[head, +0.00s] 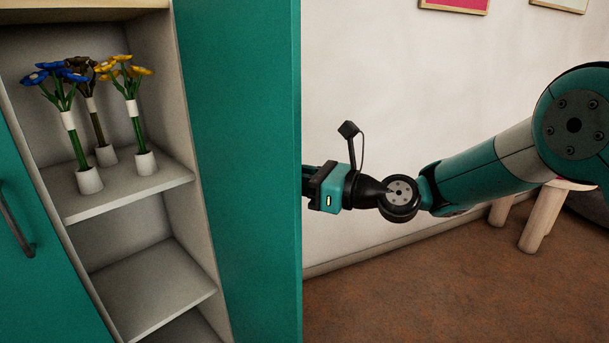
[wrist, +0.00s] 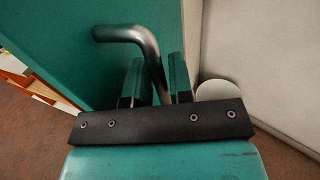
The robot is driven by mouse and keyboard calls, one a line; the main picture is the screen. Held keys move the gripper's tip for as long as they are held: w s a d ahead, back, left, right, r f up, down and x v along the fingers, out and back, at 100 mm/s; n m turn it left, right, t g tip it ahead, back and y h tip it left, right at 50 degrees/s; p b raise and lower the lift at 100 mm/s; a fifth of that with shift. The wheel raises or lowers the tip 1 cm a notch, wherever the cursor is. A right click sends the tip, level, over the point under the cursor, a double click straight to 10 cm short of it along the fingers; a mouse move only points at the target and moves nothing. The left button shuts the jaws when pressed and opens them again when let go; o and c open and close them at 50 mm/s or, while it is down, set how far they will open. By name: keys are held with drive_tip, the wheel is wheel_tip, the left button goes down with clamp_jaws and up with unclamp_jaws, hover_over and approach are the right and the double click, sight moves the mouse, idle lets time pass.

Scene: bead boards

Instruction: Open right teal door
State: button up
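The right teal door (head: 245,170) stands swung open at the right side of the cabinet in the head view, its free edge near the picture's middle. My gripper reaches behind that edge, so its fingers are hidden there. In the wrist view the door's teal face (wrist: 75,45) fills the upper left. A dark, bent bar handle (wrist: 125,34) runs down between the two fingers of my gripper (wrist: 159,82). The fingers are close on both sides of the handle and appear shut on it.
The open cabinet shelves (head: 125,198) hold blue, dark and yellow flowers (head: 130,85) in white pots. A left teal door (head: 35,280) with its handle (head: 14,222) is at far left. A pale wall (head: 400,90) stands behind my arm. Brown floor (head: 430,290) is open below.

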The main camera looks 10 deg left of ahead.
drive_tip(key=shift+o, duration=1.1)
drive_tip(key=shift+d, duration=0.15)
drive_tip(key=s+d+b, duration=0.3)
drive_tip(key=d+b, duration=0.3)
drive_tip(key=d, duration=1.1)
